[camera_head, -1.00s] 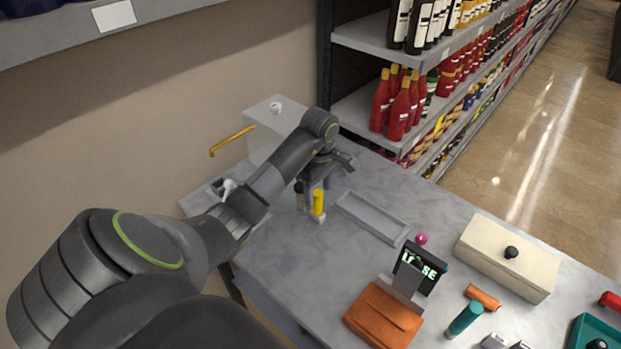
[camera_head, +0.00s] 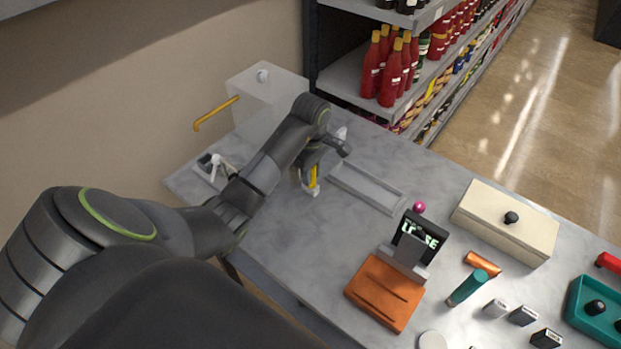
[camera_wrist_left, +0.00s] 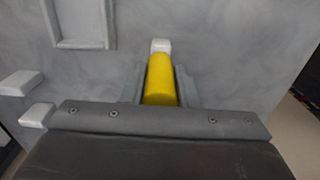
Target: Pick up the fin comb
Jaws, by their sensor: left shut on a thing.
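A yellow-handled tool with a small white end (camera_head: 313,180), which looks like the fin comb, stands at the left part of the grey table, beside a shallow grey tray. My left gripper (camera_head: 312,168) reaches down over it from above and is shut on it. In the left wrist view the yellow handle (camera_wrist_left: 160,80) sits between the two grey fingers, with its white end (camera_wrist_left: 160,46) just beyond. The arm hides part of the handle in the head view. I cannot tell whether the tool is clear of the table. My right gripper is not in view.
The grey tray (camera_head: 368,188) is empty. A pale box (camera_head: 268,88) with a yellow rod stands behind. To the right are an orange case (camera_head: 385,293), a dark display (camera_head: 420,236), a cream box (camera_head: 505,222), a teal cylinder (camera_head: 467,288) and a teal tray (camera_head: 590,312).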

